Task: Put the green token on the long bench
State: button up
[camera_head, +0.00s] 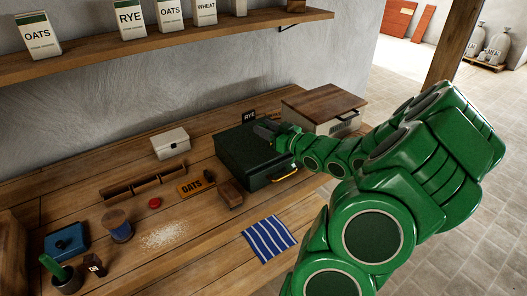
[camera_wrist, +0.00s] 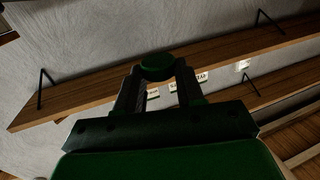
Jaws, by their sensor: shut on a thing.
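The green token (camera_wrist: 157,66) is a round dark green piece between the fingertips in the wrist view. My gripper (camera_wrist: 157,72) is shut on it. In the head view my gripper (camera_head: 264,128) is over the dark green box at the back of the bench, and I cannot make out the token there. The long bench (camera_head: 75,190) is the wooden plank worktop along the wall, with many things on it.
The dark green box (camera_head: 247,164) and a wooden-topped cabinet (camera_head: 322,104) stand near my gripper. A white box (camera_head: 171,143), a divided tray (camera_head: 143,184), an OATS sign (camera_head: 190,188) and a striped cloth (camera_head: 268,239) lie around. Bare planks show between them. A shelf (camera_head: 170,47) runs above.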

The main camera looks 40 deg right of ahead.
aim_at(266, 154)
jog(key=shift+f, duration=4.35)
jog(key=shift+f, duration=0.2)
jog(key=o, duration=1)
jog(key=shift+v, duration=5.7)
jog(key=shift+o, duration=0.7)
jog(key=shift+s, duration=0.3)
